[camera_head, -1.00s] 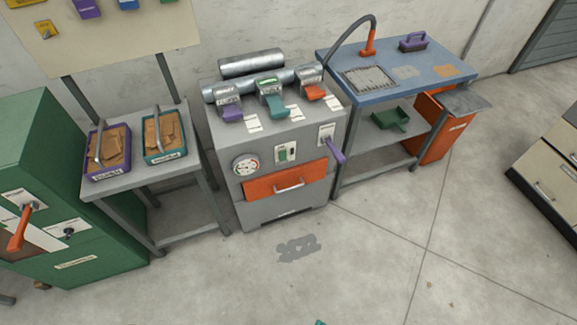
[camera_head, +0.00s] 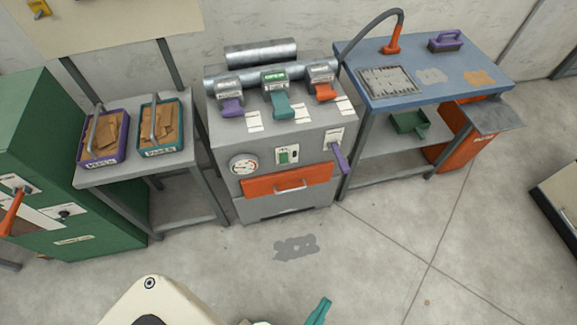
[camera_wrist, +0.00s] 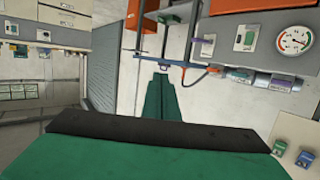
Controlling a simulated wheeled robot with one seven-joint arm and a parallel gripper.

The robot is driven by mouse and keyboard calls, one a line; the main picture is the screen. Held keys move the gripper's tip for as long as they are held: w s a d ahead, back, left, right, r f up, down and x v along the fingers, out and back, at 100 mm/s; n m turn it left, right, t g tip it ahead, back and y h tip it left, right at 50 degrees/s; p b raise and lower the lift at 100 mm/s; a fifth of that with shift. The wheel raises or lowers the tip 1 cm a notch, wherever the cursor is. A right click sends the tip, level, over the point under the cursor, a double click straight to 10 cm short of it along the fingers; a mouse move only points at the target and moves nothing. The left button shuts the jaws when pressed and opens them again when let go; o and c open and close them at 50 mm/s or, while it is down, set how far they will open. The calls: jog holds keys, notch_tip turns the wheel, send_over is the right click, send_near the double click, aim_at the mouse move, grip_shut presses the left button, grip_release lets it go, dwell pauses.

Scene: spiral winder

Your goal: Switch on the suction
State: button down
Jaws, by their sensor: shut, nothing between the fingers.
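The grey suction cabinet (camera_head: 222,197) stands against the wall in the middle of the head view. Its front has a round gauge (camera_head: 243,164), a switch plate with a green rocker (camera_head: 284,156), a purple lever (camera_head: 340,157) and an orange drawer (camera_head: 262,186). In the upside-down wrist view the gauge (camera_wrist: 293,40) and the switch (camera_wrist: 249,38) show at the upper right. My gripper (camera_wrist: 161,77) is shut and empty, with green fingers. Its teal tip (camera_head: 323,306) shows at the bottom of the head view, well apart from the cabinet.
Purple, teal and orange damper handles sit on the cabinet top; the teal damper (camera_head: 278,101) reads OPEN. A small table (camera_head: 160,173) with two bins is to the left, beside a green cabinet (camera_head: 90,236). A blue workbench (camera_head: 437,89) is to the right.

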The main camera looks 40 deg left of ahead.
aim_at(284, 162)
jog(key=shift+w, duration=0.1)
jog(key=w+a+f+n+g+y, duration=0.2)
jog(key=w+a+f+n+y, duration=0.4)
jog(key=w+a+f+n, duration=0.4)
jog(key=w+a+f+n+g+y, duration=0.2)
jog(key=w+a+f+n+y, duration=0.4)
jog(key=w+a+n, duration=1)
notch_tip(284, 162, down, 4)
jog(key=shift+w+r+n+g+y, duration=0.1)
jog(key=shift+w+n+g+y, duration=0.2)
jog(key=shift+w+n, duration=0.7)
jog(key=shift+a, duration=0.15)
jog(key=x, duration=1.4)
jog(key=shift+w, duration=0.1)
